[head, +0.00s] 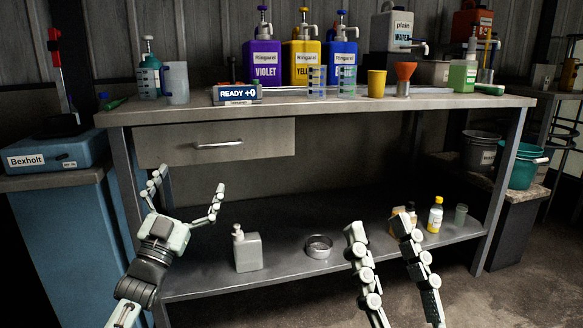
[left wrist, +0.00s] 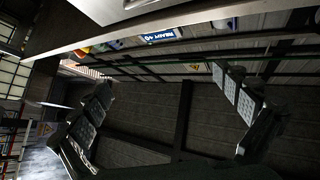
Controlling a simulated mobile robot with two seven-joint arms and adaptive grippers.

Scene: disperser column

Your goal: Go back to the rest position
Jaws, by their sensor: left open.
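My left gripper (head: 187,188) is in front of the left part of the bench in the head view. Its two fingers are spread wide with nothing between them. In the left wrist view the fingers of the left gripper (left wrist: 160,92) are also far apart and empty. My right gripper (head: 377,226) comes up from the bottom of the head view, right of the middle. Its two fingers stand apart with nothing held between them. Both grippers are below the bench top (head: 330,104), in front of the lower shelf (head: 285,262).
The bench holds violet (head: 262,62), yellow (head: 302,63) and blue (head: 341,60) dispensers and a READY display (head: 238,94). A white bottle (head: 246,250) and metal ring (head: 319,246) sit on the shelf. A blue Bexholt unit (head: 56,155) stands left.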

